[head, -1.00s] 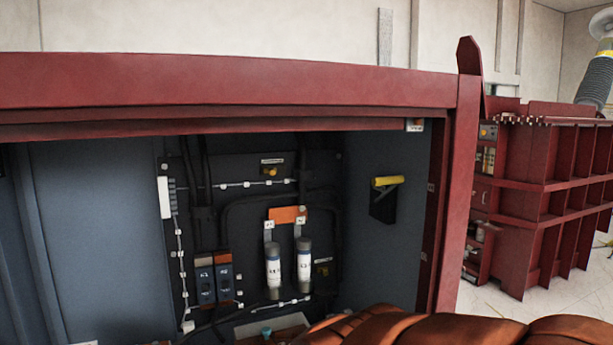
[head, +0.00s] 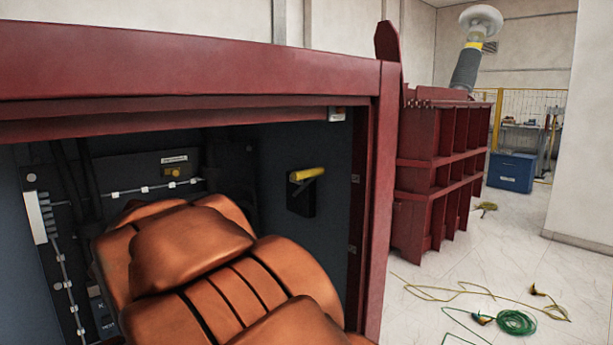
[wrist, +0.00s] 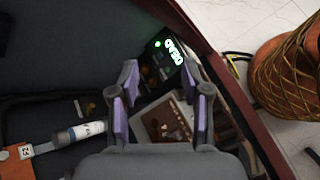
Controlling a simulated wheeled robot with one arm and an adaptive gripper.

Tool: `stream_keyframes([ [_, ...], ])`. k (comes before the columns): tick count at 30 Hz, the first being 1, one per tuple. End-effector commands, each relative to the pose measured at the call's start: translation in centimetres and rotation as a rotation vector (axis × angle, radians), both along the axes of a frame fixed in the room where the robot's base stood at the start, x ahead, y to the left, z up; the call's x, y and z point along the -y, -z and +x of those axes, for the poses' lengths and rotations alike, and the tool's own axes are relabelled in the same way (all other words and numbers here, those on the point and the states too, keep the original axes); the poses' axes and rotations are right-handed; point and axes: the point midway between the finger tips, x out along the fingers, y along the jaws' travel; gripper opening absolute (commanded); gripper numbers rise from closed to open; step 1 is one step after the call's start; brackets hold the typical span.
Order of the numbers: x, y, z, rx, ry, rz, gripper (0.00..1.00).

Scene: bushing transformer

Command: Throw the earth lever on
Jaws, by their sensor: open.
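The lever with a yellow handle (head: 307,174) sits on a black mount on the cabinet's right inner wall in the head view. Its handle points roughly sideways, tilted slightly up to the right. I cannot make the lever out clearly in the wrist view. My gripper (wrist: 158,92) shows in the wrist view with its purple-padded fingers apart and nothing between them. Beyond the fingertips is a dark device with a lit "DEAD" display (wrist: 173,50) and a green light. The gripper is hidden in the head view, where my orange arm covers the middle of the cabinet.
The red cabinet frame (head: 376,200) bounds the opening on the right. A white fuse (wrist: 80,132) and an orange label (wrist: 15,160) lie left of my gripper. A ribbed red tank (head: 440,180) stands behind, with a green cable coil (head: 516,322) on the open floor.

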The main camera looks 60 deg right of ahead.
Motion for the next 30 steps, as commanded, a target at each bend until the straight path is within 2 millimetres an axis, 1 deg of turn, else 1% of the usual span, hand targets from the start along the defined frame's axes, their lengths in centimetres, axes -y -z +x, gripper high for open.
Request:
stream_keyframes([
  [1, 2.4, -2.1, 1.2, -0.063, -0.033, -0.069, 0.47],
  [3, 5.5, -5.4, 2.7, -0.159, -0.082, -0.169, 0.47],
  [5, 7.7, -8.3, 3.9, -0.248, -0.117, -0.25, 0.47],
  [6, 9.1, -10.2, 4.7, -0.304, -0.135, -0.3, 0.47],
  [8, 10.7, -12.6, 5.8, -0.391, -0.156, -0.364, 0.47],
  [9, 11.6, -14.2, 6.4, -0.441, -0.166, -0.404, 0.47],
  [12, 13.1, -17.2, 7.8, -0.549, -0.182, -0.479, 0.47],
  [15, 13.9, -19.2, 8.5, -0.62, -0.188, -0.525, 0.47],
  [18, 14.4, -20.2, 8.9, -0.654, -0.19, -0.548, 0.47],
  [23, 15.6, -20.5, 8.6, -0.665, -0.19, -0.551, 0.47],
  [30, 19.0, -20.4, 7.7, -0.663, -0.193, -0.55, 0.47],
])
